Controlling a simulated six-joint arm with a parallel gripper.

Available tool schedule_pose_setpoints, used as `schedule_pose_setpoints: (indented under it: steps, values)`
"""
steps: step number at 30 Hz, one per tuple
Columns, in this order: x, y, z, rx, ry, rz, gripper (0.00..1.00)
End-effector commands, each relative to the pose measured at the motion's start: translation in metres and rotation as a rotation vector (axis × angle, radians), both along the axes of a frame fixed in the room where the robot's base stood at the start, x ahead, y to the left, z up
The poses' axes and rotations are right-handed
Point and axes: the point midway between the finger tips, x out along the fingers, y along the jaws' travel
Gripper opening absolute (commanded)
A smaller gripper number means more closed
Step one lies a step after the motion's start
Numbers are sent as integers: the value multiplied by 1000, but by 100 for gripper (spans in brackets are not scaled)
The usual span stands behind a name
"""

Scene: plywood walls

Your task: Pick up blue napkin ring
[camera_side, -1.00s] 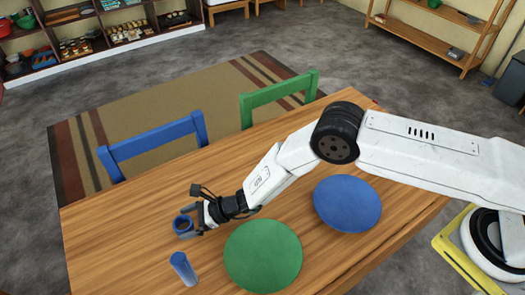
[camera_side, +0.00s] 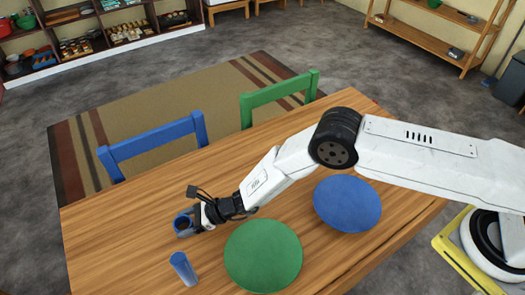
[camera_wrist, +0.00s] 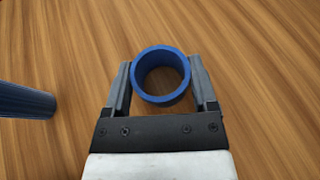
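The blue napkin ring (camera_wrist: 160,101) stands upright on the table between the two fingers of my gripper (camera_wrist: 161,66) in the wrist view. One finger is on each side of it. Narrow gaps show beside the lower part of the ring, and I cannot tell whether the fingertips touch its rim. My gripper looks open around the ring. In the side view, my gripper (camera_side: 187,224) is low at the table's left part, and the ring (camera_side: 181,221) is partly hidden by it.
A blue cylinder (camera_side: 184,269) stands near the ring, and it also shows at the left of the wrist view (camera_wrist: 25,101). A green round mat (camera_side: 263,256) and a blue round mat (camera_side: 347,203) lie on the wooden table (camera_side: 120,235). Blue (camera_side: 155,143) and green (camera_side: 280,92) chairs stand behind.

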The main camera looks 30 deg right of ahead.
Motion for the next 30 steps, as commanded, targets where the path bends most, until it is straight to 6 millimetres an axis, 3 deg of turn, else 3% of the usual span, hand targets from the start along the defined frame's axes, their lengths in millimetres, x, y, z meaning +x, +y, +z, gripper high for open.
schedule_pose_setpoints:
  steps: [16, 24, 30]
  values:
    - [1, 1, 8, 1, -2, 0, 15]
    - [1, 1, 32, 2, -2, -1, 15]
    - [-10, -7, 48, 1, 0, -1, 15]
